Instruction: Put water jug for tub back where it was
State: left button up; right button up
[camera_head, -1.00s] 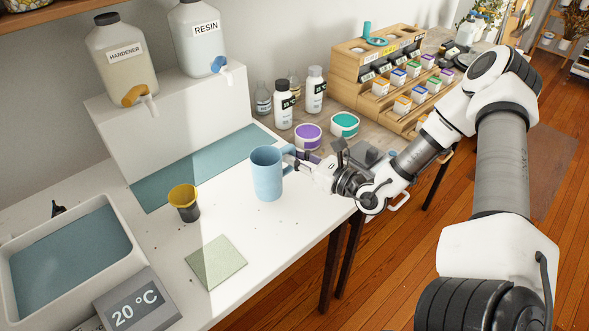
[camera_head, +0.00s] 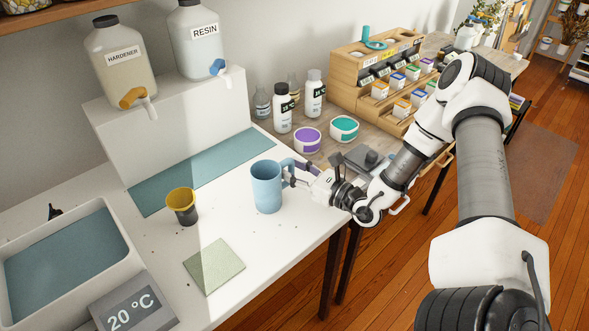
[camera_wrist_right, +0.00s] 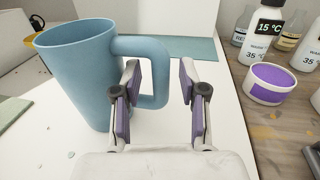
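The water jug is a light blue mug-shaped jug (camera_head: 266,190) with a loop handle. It stands upright on the white table, right of the yellow-rimmed cup. Its handle points toward my right arm. My right gripper (camera_head: 291,176) is at the handle side of the jug. In the right wrist view the jug (camera_wrist_right: 80,75) is at the left, and the two purple-padded fingers of the gripper (camera_wrist_right: 155,97) are spread apart, with the handle's outer bar between them and a visible gap at the right finger. The tub (camera_head: 122,238) is a white basin with blue-grey content at the left. My left gripper is out of view.
A black cup with a yellow rim (camera_head: 181,207) and a green square mat (camera_head: 214,266) are near the jug. A 20 °C display box (camera_head: 132,310) is by the tub. Purple (camera_head: 307,140) and teal (camera_head: 344,128) jars stand behind. Hardener (camera_head: 123,70) and resin (camera_head: 200,45) containers sit on a raised block.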

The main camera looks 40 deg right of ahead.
jog(key=shift+r, duration=0.2)
jog(key=shift+s+d+p, duration=0.1)
jog(key=shift+s+p, duration=0.1)
jog(key=shift+p, duration=0.1)
jog(key=p+v, duration=0.2)
jog(key=v, duration=0.3)
jog(key=p+v, duration=0.3)
jog(key=v, duration=0.3)
jog(key=shift+r, duration=0.25)
jog(key=shift+s+f+p, duration=0.2)
jog(key=shift+s+p, duration=0.1)
jog(key=shift+s, duration=0.05)
jog(key=shift+w, duration=0.1)
jog(key=shift+f, duration=0.1)
